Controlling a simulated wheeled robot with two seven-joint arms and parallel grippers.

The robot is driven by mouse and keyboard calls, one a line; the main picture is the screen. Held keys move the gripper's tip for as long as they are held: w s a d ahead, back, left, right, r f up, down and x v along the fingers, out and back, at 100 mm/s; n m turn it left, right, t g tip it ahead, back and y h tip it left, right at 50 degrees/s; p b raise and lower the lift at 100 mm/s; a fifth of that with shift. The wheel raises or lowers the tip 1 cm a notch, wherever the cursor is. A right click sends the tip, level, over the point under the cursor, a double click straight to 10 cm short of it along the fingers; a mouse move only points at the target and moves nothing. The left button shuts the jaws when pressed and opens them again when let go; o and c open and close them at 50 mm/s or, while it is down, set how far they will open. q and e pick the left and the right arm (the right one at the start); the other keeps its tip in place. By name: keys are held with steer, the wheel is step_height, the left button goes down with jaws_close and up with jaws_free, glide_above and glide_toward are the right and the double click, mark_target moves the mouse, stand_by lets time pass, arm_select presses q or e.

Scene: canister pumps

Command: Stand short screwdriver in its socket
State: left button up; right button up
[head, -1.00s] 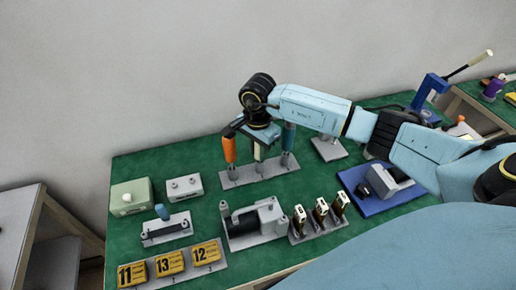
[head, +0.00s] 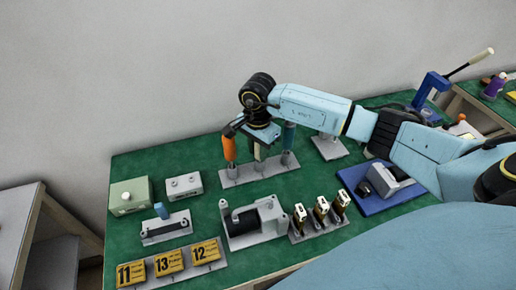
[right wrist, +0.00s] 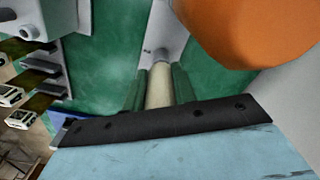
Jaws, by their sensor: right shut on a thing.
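My right gripper (head: 259,150) is over the middle of a grey tool rack (head: 232,182), pointing down. It is shut on a beige-handled screwdriver (head: 257,154), seemingly the short one, between an orange-handled tool (head: 229,149) and a teal-handled tool (head: 288,136). In the right wrist view the beige handle (right wrist: 159,86) lies between the fingers, in line with the grey rack strip. A small dark hole shows on the strip. I cannot tell how deep the tip sits in its socket. My left gripper is not in view.
The orange handle (right wrist: 250,30) is very close beside the right gripper. A grey pump unit (head: 254,222) and several upright yellow-black pieces (head: 321,211) stand in front of the rack. A green box (head: 130,195) and number blocks (head: 169,262) are at left. A blue tray (head: 378,204) is at right.

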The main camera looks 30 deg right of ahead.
stand_by(0.3)
steer(key=o, duration=1.1)
steer(key=shift+c, duration=0.2)
step_height(320, 180, up, 13)
steer(key=shift+r, duration=0.2)
